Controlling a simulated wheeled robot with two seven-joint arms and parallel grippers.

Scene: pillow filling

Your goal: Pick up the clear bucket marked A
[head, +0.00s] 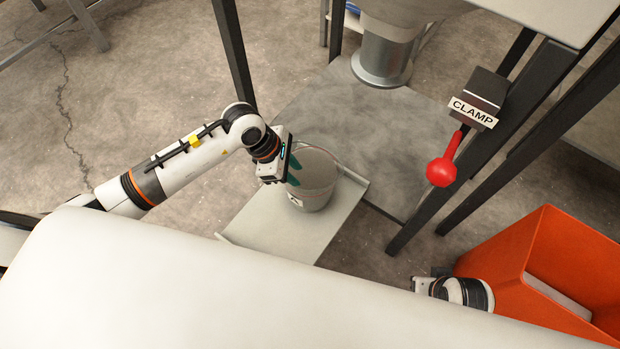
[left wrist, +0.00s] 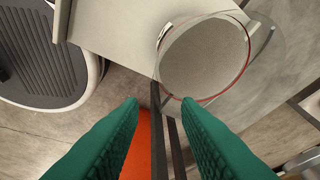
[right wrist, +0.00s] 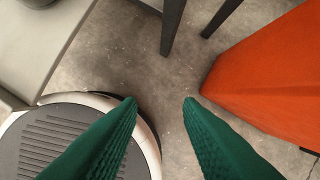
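The clear bucket marked A (head: 318,178) stands upright on a pale platform (head: 280,232), its label facing the lower left in the head view. In the left wrist view the bucket (left wrist: 205,60) shows its round rim with a reddish line, above and beyond the fingertips. My left gripper (head: 296,170) is at the bucket's left side near the rim, its green fingers apart. The left wrist view shows nothing between them. Whether a finger touches the bucket cannot be told. My right gripper (right wrist: 160,101) is open and empty, far from the bucket; its fingers are hidden in the head view.
A red-knobbed lever (head: 441,170) below a CLAMP sign (head: 473,112) is on the dark frame (head: 480,140) to the right. A metal spout (head: 382,60) stands behind the bucket. An orange bin (head: 500,250) is at the lower right, near my right arm. Open floor lies left.

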